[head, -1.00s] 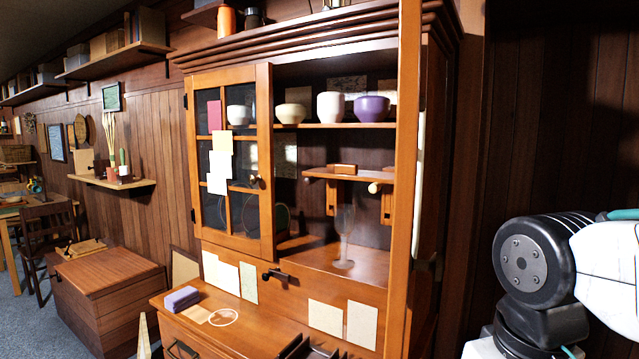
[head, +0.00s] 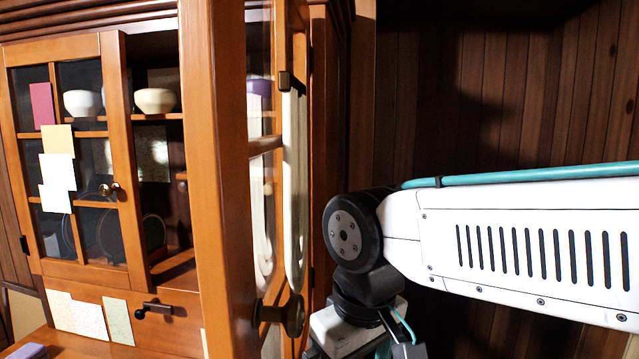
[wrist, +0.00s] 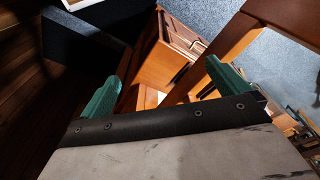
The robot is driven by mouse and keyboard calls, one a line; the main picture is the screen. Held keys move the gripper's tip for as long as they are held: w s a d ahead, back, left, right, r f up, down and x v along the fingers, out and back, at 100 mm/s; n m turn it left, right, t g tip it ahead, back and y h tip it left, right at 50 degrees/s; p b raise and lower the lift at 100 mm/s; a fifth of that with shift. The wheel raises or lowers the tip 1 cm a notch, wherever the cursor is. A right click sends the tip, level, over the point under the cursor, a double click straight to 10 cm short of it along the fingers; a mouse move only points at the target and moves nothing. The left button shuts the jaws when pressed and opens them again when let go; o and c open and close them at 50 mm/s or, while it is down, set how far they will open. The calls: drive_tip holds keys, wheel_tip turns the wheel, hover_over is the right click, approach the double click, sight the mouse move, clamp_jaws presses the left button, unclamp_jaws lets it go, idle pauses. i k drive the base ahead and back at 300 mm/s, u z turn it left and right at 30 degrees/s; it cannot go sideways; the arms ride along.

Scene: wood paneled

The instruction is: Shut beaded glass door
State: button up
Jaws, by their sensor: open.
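The beaded glass door (head: 222,190) stands open in the head view, seen nearly edge-on and swung out toward me from the right side of the wooden cabinet. Its dark round knob (head: 282,315) is low on it, and pale strands (head: 295,190) hang along its face. My gripper (wrist: 165,88) shows only in the wrist view: its two teal fingers are wide apart with nothing held between them. An orange-brown wooden frame piece (wrist: 235,50) is beyond the fingers; I cannot tell whether it is the door. In the head view the gripper itself is hidden below the frame.
The cabinet's left glass door (head: 112,150) is shut, with paper notes on it. Bowls (head: 155,101) stand on the shelf inside. A dark panelled wall (head: 480,100) is at the right, behind my arm. The wrist view shows a wooden chest (wrist: 170,58) and blue-grey floor (wrist: 215,15).

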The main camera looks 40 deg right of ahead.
sight(266, 317)
drive_tip(key=u, duration=0.2)
drive_tip(key=k, duration=0.9)
drive_tip(key=z, duration=0.95)
